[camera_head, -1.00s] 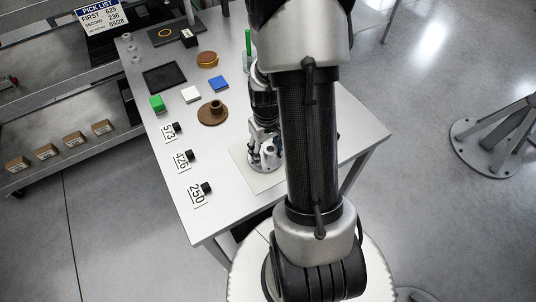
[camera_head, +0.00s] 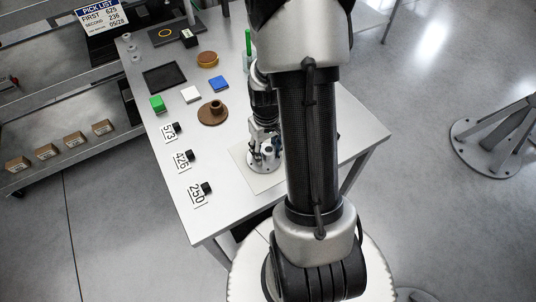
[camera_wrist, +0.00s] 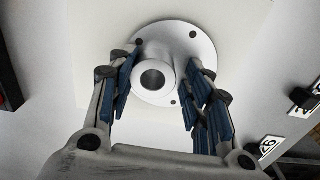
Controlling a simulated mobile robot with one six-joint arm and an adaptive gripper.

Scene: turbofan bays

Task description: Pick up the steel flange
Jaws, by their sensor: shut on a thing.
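The steel flange (camera_wrist: 190,42) is a round silver disc with small bolt holes and a raised hollow hub. In the head view the flange (camera_head: 259,167) is at a pale square sheet (camera_head: 267,183) on the table, partly hidden by my arm. My gripper (camera_wrist: 164,66) has its blue-padded fingers on both sides of the hub and is shut on the flange. In the head view my gripper (camera_head: 263,146) points down over it. I cannot tell any gap between flange and sheet.
A brown flanged disc (camera_head: 212,113), a white block (camera_head: 190,94), a blue block (camera_head: 218,84), a green block (camera_head: 157,103) and an amber disc (camera_head: 207,59) lie left of my arm. Numbered tags (camera_head: 184,160) line the table's left edge. A black tray (camera_head: 165,77) lies farther back.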

